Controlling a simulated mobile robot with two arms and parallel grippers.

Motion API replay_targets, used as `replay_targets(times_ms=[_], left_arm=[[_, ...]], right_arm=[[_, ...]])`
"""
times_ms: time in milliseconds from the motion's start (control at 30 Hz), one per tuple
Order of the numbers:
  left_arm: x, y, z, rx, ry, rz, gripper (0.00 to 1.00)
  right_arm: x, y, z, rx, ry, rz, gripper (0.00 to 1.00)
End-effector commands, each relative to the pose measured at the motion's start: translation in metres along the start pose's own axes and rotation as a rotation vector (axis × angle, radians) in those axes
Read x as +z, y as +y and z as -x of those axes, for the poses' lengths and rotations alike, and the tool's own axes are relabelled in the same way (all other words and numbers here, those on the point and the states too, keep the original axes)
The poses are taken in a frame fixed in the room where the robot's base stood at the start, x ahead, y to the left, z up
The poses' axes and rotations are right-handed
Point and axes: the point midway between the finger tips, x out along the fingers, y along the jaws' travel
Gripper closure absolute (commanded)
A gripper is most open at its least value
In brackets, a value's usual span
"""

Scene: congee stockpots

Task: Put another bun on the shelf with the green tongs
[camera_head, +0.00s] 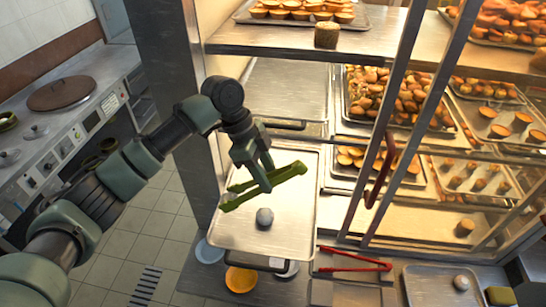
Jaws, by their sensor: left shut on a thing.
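My left gripper (265,182) comes in from the left and is shut on the green tongs (289,172), holding them above a metal tray (296,228). The tongs' two arms are apart at the left, and no bun shows between them. A round greyish bun (265,217) sits on this tray, just below the tongs in the picture. A similar pale bun (461,283) sits on another tray (425,287) at the lower right. The glazed shelf case (392,100) holds trays of baked goods on several levels. My right gripper is not in view.
Red tongs (357,267) lie at the counter's front. A red handle (376,172) and slanted metal frame bars cross the case front. Blue (209,252) and orange (240,279) bowls stand below the tray. A stove counter (75,125) is at left, with open floor between.

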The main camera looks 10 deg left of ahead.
Motion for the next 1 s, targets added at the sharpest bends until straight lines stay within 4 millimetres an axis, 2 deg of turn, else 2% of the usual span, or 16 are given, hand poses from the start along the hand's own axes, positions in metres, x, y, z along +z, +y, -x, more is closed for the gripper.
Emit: replay_targets(times_ms=[33, 200, 433, 600, 800, 1000], left_arm=[[-0.010, -0.003, 0.006, 0.025, 0.000, -0.056, 1.00], [-0.016, -0.006, 0.003, 0.066, -0.005, -0.163, 1.00], [-0.012, -0.006, -0.007, 0.070, -0.005, -0.172, 1.00], [-0.006, -0.006, -0.021, 0.070, -0.007, -0.171, 1.00], [0.004, -0.006, -0.045, 0.069, -0.007, -0.171, 1.00], [0.015, -0.007, -0.069, 0.068, -0.008, -0.171, 1.00]], right_arm=[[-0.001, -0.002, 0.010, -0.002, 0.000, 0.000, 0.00], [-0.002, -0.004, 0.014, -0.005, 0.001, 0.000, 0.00], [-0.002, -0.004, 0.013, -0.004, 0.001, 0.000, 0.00], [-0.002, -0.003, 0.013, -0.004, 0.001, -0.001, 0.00], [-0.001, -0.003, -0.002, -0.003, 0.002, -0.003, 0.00], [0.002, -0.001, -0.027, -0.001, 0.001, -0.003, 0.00]])
